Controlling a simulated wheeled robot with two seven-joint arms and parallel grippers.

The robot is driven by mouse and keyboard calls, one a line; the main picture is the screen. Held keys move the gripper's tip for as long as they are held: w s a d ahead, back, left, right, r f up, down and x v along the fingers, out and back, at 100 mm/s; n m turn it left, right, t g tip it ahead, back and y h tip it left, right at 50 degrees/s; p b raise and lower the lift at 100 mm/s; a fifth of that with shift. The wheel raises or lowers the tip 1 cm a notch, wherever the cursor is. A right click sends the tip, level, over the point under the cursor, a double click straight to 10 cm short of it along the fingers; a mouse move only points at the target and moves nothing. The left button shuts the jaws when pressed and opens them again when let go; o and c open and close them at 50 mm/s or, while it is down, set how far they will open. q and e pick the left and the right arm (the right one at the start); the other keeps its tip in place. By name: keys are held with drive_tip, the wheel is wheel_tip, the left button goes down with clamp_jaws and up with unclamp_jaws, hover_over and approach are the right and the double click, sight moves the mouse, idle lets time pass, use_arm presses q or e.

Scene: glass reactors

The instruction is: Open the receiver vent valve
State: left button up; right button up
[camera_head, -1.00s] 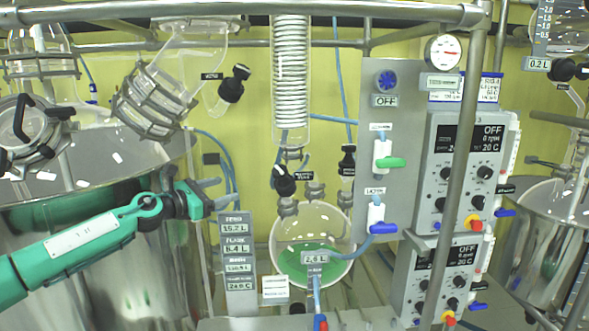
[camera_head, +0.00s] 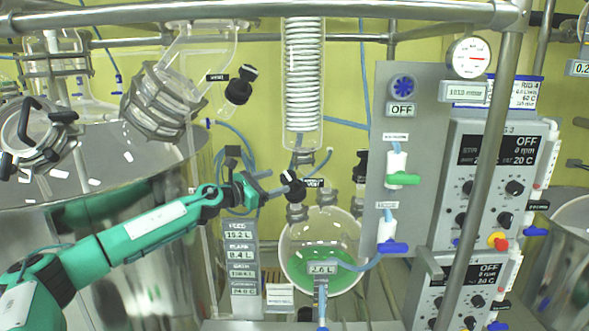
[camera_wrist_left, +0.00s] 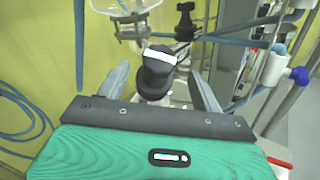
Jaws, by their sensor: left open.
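The receiver (camera_head: 322,262) is a round glass flask holding green liquid, low in the middle of the head view. My left gripper (camera_head: 270,186) is open just left of this knob. In the left wrist view the black knob (camera_wrist_left: 157,75), with a white stripe on top, shows between the two open fingers of my left gripper (camera_wrist_left: 160,82). I see gaps on both sides and cannot tell any contact. My right gripper is not in view.
A coiled condenser (camera_head: 304,85) hangs above the receiver. A grey panel (camera_head: 385,130) with green-handled and blue-handled valves stands to the right. Another black knob (camera_head: 240,85) is up left. A large steel vessel (camera_head: 110,230) stands left, and a readout post (camera_head: 240,270) is below my gripper.

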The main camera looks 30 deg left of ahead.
sight(285, 177)
use_arm(q)
drive_tip(key=p+x, duration=0.1)
drive_tip(key=x, duration=0.3)
drive_tip(key=shift+r+p, duration=0.25)
drive_tip(key=shift+p, duration=0.1)
drive_tip(key=p+x, duration=0.1)
drive_tip(key=x, duration=0.2)
drive_tip(key=shift+f, duration=0.2)
drive_tip(key=shift+w, duration=0.4)
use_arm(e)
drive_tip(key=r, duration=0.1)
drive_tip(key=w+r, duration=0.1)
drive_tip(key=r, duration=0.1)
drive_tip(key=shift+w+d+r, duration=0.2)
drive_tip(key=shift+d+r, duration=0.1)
